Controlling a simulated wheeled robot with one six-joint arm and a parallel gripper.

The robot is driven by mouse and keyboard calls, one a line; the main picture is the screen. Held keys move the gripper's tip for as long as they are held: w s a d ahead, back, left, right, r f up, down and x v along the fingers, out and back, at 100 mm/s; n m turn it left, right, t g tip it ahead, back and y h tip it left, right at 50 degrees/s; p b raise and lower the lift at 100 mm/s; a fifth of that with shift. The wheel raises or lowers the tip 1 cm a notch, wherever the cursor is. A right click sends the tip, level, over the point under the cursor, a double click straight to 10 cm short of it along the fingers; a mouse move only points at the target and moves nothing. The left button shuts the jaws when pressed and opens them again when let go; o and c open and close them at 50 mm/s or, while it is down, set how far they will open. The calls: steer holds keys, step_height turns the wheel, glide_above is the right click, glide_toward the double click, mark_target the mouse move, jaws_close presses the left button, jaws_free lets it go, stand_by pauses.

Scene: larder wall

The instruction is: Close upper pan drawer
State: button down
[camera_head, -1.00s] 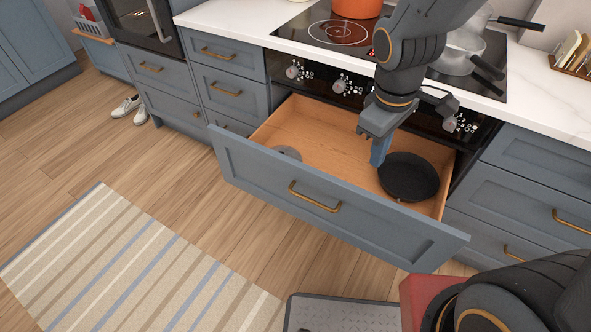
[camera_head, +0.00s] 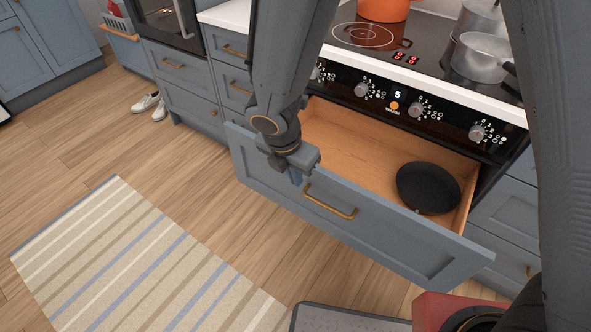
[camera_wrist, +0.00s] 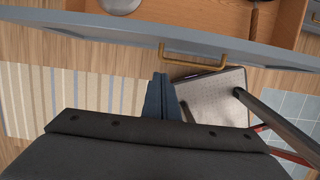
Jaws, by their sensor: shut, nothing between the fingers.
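The upper pan drawer (camera_head: 415,252) stands pulled out below the cooktop, with a blue-grey front and a brass bar handle (camera_head: 330,202). A black frying pan (camera_head: 428,187) lies in its right part. My gripper (camera_head: 299,178) is shut and empty, at the upper edge of the drawer front, left of the handle. In the wrist view the handle (camera_wrist: 190,58) lies just beyond the fingertips (camera_wrist: 161,80), with no clear contact. A round grey lid or pan (camera_wrist: 119,5) shows in the drawer there; my arm hides it in the head view.
An orange pot (camera_head: 383,8) and steel pans (camera_head: 482,55) stand on the cooktop (camera_head: 425,62). Oven knobs (camera_head: 416,110) sit above the drawer. A striped rug (camera_head: 140,260) lies on the floor at left, with white shoes (camera_head: 150,105) beyond.

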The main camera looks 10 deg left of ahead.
steer(key=w+d+f, duration=0.2)
steer(key=w+f, duration=0.3)
steer(key=shift+d, duration=0.1)
stand_by(0.5)
